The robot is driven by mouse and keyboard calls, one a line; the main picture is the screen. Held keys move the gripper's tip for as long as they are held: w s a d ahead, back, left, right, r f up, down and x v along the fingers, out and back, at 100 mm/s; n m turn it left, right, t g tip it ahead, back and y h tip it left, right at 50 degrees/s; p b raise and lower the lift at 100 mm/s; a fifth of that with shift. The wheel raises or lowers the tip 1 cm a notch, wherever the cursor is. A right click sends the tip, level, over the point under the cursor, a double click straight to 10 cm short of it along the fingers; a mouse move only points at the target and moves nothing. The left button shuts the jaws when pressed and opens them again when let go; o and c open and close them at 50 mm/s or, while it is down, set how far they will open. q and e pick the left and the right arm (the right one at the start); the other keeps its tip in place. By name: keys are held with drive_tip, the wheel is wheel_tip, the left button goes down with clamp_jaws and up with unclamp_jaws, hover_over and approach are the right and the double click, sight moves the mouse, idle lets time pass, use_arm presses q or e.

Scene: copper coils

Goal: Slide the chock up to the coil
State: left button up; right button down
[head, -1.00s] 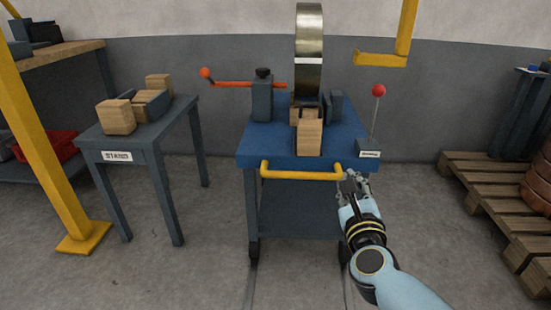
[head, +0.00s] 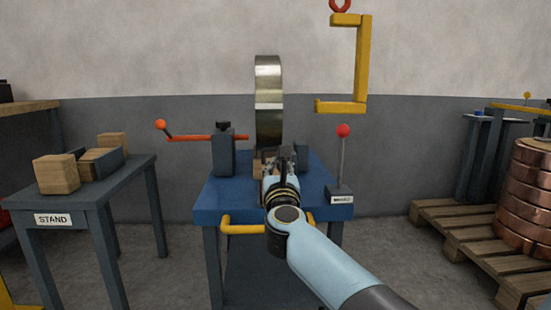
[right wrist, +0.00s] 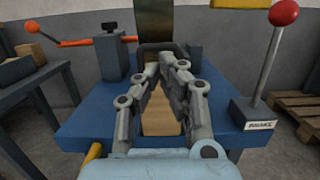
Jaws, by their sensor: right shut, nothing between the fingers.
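The coil (head: 269,125), a narrow upright metal ring, stands on the blue cart (head: 208,204); its lower part shows in the right wrist view (right wrist: 155,25). A wooden chock (right wrist: 160,124) lies on the cart on the near side of the coil, seen below and between my finger linkages. In the head view my arm hides most of the wood; a piece (head: 257,167) shows beside the gripper. My right gripper (head: 280,158) is shut and empty, its fingertips (right wrist: 163,72) over the wood and short of the coil. Contact with the chock cannot be told. My left gripper is not in view.
A post with an orange lever (head: 200,138) stands left of the coil. A red-knobbed brake lever (head: 343,155) rises at the cart's right. A yellow hook (head: 362,65) hangs right of the coil. The stand (head: 125,180) holds wooden blocks. A pallet (head: 470,235) stands right.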

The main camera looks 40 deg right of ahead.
sight(275, 150)
drive_tip(key=b+x, duration=0.1)
drive_tip(key=x, duration=0.4)
drive_tip(key=shift+w+d+f, duration=0.1)
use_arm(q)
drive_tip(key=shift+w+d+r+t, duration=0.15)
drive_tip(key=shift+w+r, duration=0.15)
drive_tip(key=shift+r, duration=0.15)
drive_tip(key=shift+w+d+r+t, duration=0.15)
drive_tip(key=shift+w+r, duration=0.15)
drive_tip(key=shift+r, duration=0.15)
